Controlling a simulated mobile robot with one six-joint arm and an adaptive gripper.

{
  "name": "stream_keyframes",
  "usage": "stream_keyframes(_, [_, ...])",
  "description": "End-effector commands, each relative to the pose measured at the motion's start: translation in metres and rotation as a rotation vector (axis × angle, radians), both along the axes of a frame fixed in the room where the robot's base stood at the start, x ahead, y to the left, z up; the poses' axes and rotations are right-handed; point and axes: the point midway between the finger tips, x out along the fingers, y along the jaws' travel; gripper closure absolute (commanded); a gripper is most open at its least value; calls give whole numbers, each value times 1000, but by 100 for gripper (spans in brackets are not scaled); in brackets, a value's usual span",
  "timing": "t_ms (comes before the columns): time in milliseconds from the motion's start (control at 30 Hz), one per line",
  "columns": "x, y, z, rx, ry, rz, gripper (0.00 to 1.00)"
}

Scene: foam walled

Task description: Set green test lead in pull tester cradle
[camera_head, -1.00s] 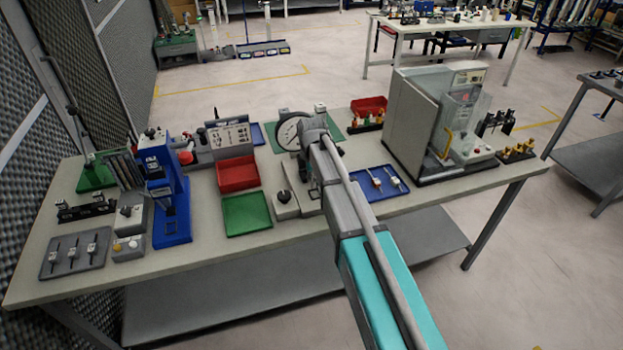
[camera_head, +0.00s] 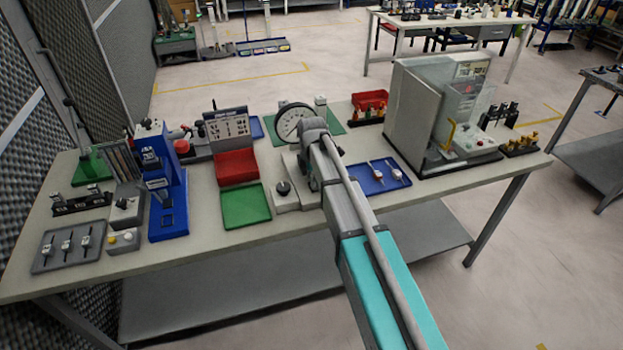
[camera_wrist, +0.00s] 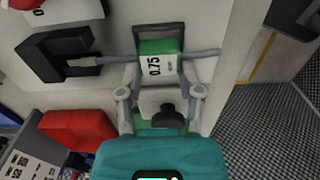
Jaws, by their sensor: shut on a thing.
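The green test lead (camera_wrist: 158,47) shows in the wrist view, with a white label reading 0.75 and a grey wire end out to each side. My gripper (camera_wrist: 160,74) is shut on its body. The lead lies across a dark square frame (camera_wrist: 181,29), probably the cradle. Its left wire end reaches the mouth of a black forked holder (camera_wrist: 55,55); I cannot tell whether it is seated. In the head view, my arm hides the lead and fingers. The pull tester's round dial (camera_head: 296,123) shows just behind my wrist.
A red bin (camera_head: 237,167) and a green tray (camera_head: 246,207) lie left of my arm. A blue tray (camera_head: 377,176) with white-labelled leads lies to the right, before a large grey machine (camera_head: 412,110). A blue press (camera_head: 160,180) stands further left.

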Motion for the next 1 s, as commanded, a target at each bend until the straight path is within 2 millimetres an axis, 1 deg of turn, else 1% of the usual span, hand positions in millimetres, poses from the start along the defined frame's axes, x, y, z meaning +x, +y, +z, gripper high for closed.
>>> stream_keyframes(433, [0, 0, -1, 0, 0, 0, 97])
stream_keyframes(1000, [0, 0, -11, 0, 0, 0, 97])
